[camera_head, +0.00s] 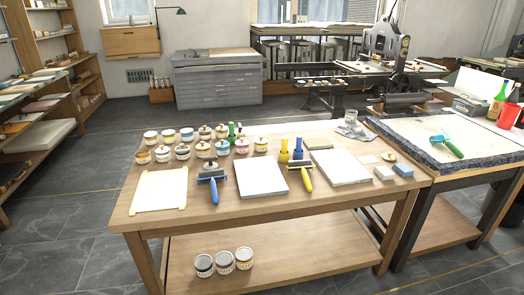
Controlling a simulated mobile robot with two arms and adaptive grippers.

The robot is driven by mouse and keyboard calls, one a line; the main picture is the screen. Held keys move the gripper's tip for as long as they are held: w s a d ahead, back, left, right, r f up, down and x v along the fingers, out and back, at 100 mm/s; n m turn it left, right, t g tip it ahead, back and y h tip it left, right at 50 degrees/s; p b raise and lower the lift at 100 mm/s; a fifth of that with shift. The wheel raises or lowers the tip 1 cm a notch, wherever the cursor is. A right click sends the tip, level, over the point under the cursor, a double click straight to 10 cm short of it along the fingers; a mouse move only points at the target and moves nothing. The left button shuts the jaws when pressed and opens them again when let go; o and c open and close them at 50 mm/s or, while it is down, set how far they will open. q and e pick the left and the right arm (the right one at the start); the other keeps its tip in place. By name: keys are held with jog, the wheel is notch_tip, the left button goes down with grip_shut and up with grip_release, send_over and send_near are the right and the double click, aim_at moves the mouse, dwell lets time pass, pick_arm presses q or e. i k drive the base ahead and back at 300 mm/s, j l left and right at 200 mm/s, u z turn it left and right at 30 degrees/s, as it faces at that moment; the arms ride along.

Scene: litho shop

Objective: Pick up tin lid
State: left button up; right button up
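Several small ink tins (182,152) with paper labels stand in loose rows at the back left of the wooden table (290,212). Some have a flat coloured or pale top, and some have a brownish piece on top; it is too small to tell which are loose lids. A small round tan disc (389,157), possibly a tin lid, lies at the table's right side, behind a pale block (384,173) and a blue-and-white block (403,170). Neither of my grippers is in view.
Two pale slabs (260,178), a taped paper sheet (160,189), a blue-handled roller (213,188) and a yellow-handled roller (304,178) cover the table's front. Blue and yellow bottles stand behind. A stone-topped table (450,143) adjoins right. Three tins (224,262) sit on the lower shelf.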

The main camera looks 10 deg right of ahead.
aim_at(389, 156)
jog(key=z, duration=1.3)
jog(key=u, duration=1.8)
jog(key=i+l, duration=0.1)
jog(key=l, duration=0.35)
jog(key=i+l+z, duration=0.15)
jog(key=l, duration=0.75)
jog(key=i+l+z, duration=0.1)
jog(key=l, duration=0.3)
jog(key=i, duration=0.05)
